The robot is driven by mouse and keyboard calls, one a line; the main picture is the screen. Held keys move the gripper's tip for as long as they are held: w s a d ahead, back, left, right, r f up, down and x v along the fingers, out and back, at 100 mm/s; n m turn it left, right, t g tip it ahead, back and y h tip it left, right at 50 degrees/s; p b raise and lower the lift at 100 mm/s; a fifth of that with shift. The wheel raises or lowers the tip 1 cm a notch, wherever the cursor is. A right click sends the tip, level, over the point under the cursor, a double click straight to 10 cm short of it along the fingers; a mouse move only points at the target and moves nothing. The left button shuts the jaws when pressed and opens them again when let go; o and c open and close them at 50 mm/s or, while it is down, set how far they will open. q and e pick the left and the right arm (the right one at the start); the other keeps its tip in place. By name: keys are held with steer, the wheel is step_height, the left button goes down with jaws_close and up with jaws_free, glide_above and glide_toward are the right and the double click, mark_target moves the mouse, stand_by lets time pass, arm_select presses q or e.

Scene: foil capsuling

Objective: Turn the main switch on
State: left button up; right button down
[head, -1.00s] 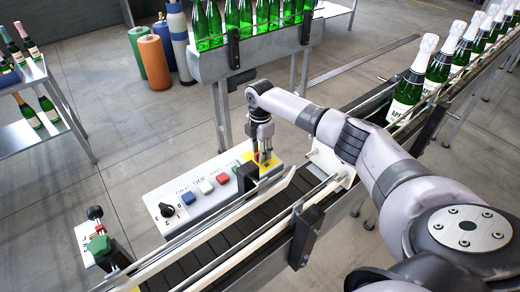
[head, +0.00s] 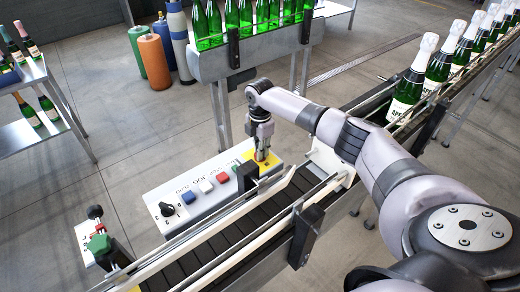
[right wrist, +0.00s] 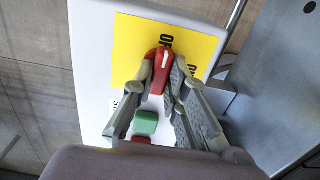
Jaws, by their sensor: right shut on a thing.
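The main switch is a red rotary handle (right wrist: 160,74) with a white mark, on a yellow plate (right wrist: 198,45) at the far end of the white control box (head: 215,193). In the right wrist view, the handle sits between my right gripper's fingers (right wrist: 163,85), which are shut on it. Lettering on the plate is partly covered by the fingers. In the head view my right gripper (head: 262,156) points down at the yellow plate and hides most of the handle. My left gripper is not in view.
The box also carries a black knob (head: 167,209), a blue button (head: 188,197), a white button, a red button (head: 223,178) and a green button (right wrist: 146,122). A conveyor (head: 225,240) with rails runs close beside it. Green bottles (head: 409,88) stand further up the line.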

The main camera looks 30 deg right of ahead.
steer(key=m+p, duration=0.3)
steer(key=m, duration=0.1)
steer(key=shift+r, duration=0.2)
steer(key=m+p, duration=0.3)
steer(key=m, duration=0.3)
steer(key=shift+p, duration=0.4)
steer(key=m+p, duration=0.1)
steer(key=m, duration=0.3)
steer(key=shift+m+p, duration=0.4)
steer(key=shift+f+m+p, duration=0.1)
steer(key=shift+m+p, duration=0.45)
steer(key=shift+m, duration=0.95)
steer(key=shift+w, duration=0.1)
steer(key=c, duration=1.6)
jaws_free()
steer(key=shift+f, duration=0.1)
